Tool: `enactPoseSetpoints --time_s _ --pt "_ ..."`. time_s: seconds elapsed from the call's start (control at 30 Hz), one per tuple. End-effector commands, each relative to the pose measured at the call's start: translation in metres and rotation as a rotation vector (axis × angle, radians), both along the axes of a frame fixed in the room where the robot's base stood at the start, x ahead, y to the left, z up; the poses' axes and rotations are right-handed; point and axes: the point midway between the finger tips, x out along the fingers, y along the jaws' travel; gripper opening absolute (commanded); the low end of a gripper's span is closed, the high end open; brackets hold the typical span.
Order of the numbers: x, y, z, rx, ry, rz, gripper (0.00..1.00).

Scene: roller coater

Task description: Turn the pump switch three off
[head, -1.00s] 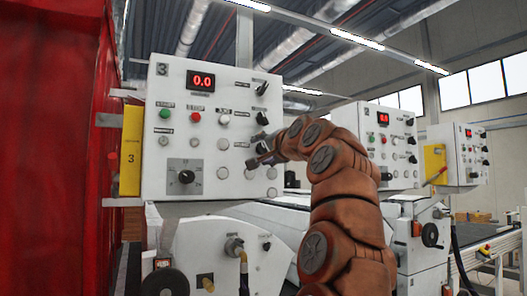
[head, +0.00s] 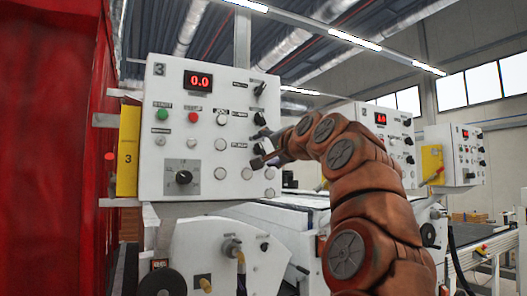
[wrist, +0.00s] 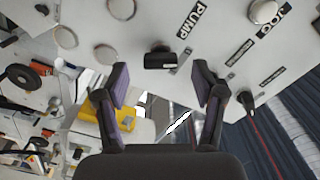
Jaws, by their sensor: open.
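The control panel marked 3 (head: 150,110) is a white box with a red "0.0" display. Black switches run down its right side, and a PUMP label shows near the lowest one. In the wrist view the black pump switch (wrist: 160,58) sits on the panel face beside the PUMP label (wrist: 194,20). My gripper (wrist: 163,88) is open and empty, its two purple-padded fingers to either side of the switch and seemingly short of it. In the head view my gripper (head: 262,148) is at the panel's right side and hides the switch there.
The panel also carries a green button (head: 162,114), a red button (head: 194,117), a black dial (head: 184,177) and several pale round buttons. A red wall (head: 50,150) stands left. Two similar panels (head: 385,140) (head: 463,155) stand further right.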

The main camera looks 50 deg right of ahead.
Motion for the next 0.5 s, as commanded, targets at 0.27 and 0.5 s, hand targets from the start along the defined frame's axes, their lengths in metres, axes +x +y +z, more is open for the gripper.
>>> enactPoseSetpoints --time_s 0.27,0.5 --pt "-0.028 0.009 0.001 -0.001 -0.003 0.000 0.69" --pt "-0.052 0.018 0.000 0.001 -0.001 0.001 0.69"
